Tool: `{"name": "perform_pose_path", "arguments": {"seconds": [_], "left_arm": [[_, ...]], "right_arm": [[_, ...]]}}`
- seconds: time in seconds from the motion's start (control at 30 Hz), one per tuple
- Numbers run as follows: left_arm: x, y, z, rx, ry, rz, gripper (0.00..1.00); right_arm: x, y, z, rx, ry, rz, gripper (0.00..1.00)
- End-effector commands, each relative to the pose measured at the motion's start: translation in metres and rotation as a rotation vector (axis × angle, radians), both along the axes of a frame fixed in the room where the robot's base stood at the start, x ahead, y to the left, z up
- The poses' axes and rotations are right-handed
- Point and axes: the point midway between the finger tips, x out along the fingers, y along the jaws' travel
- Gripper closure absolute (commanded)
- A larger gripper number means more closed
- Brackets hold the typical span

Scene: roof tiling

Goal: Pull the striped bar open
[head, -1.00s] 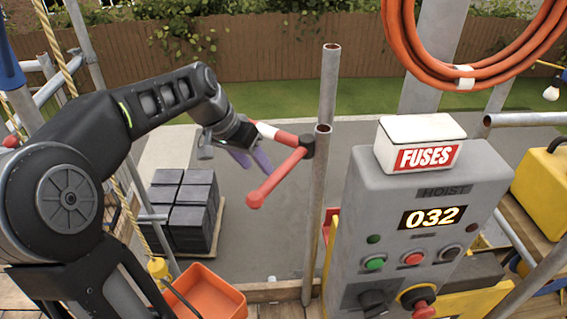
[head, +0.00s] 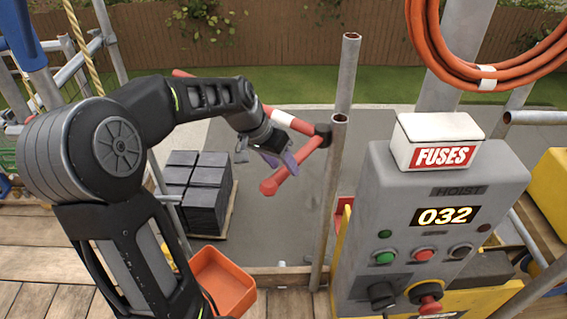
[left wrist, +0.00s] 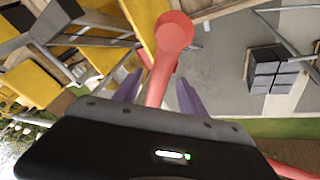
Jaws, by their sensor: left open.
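The striped red and white bar (head: 284,118) runs from a dark joint on an upright pole, back and left behind my left arm. From the same joint, a plain red arm (head: 293,174) with a rounded end reaches toward me. My left gripper (head: 279,158), with purple fingers, is open beside this red arm in the head view. In the left wrist view the red arm (left wrist: 160,78) lies between the two spread fingers (left wrist: 158,92), its round end pointing away. Whether a finger touches it I cannot tell. My right gripper is out of view.
A grey hoist control box (head: 400,215) with a fuses box (head: 438,141) on top stands right of the poles (head: 334,190). An orange bin (head: 222,280) sits below my left arm. Dark tiles (head: 197,185) are stacked on the ground beyond.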

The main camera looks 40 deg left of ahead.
Motion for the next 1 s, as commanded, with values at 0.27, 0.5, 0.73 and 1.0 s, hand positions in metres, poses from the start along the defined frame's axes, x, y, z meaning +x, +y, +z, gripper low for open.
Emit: {"name": "perform_pose_path", "arguments": {"seconds": [0.27,0.5,0.73,1.0], "left_arm": [[0.0043,-0.0019,-0.01,0.001,-0.001,0.001,0.51],[0.0042,-0.0019,-0.0097,0.001,-0.001,0.001,0.6],[0.0041,-0.0019,-0.0096,0.001,-0.001,0.001,0.79],[0.0042,-0.0018,-0.0095,0.001,-0.001,0.001,1.0]], "right_arm": [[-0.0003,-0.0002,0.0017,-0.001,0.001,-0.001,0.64],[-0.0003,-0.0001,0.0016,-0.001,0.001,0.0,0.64],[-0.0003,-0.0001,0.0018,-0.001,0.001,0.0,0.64],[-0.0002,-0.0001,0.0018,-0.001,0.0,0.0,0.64]]}}
